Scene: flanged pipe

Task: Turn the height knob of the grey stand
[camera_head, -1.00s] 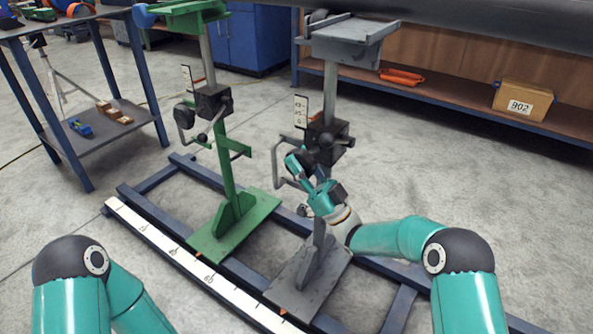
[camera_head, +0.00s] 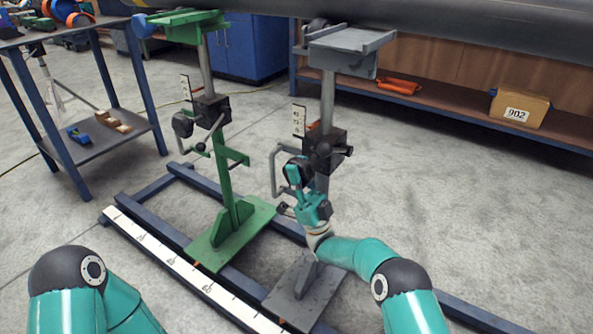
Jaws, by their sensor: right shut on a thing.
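The grey stand (camera_head: 326,185) stands upright on its flat grey foot, with a dark clamp block, a scale plate and a bent grey crank handle on its post. Its black height knob (camera_head: 299,170) sticks out below the block, partly covered by my fingers. My right gripper (camera_head: 290,188) is shut on this knob, with one teal finger across its front. The other finger is lower left, and the exact contact is hard to see. My left arm shows only at the bottom left, and its gripper is out of view.
A green stand (camera_head: 222,190) with its own knob and crank is close on the left. A dark pipe (camera_head: 440,20) runs across the top above both stands. Blue floor rails and a white scale strip (camera_head: 180,268) lie below. A shelf with a box (camera_head: 519,108) is behind.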

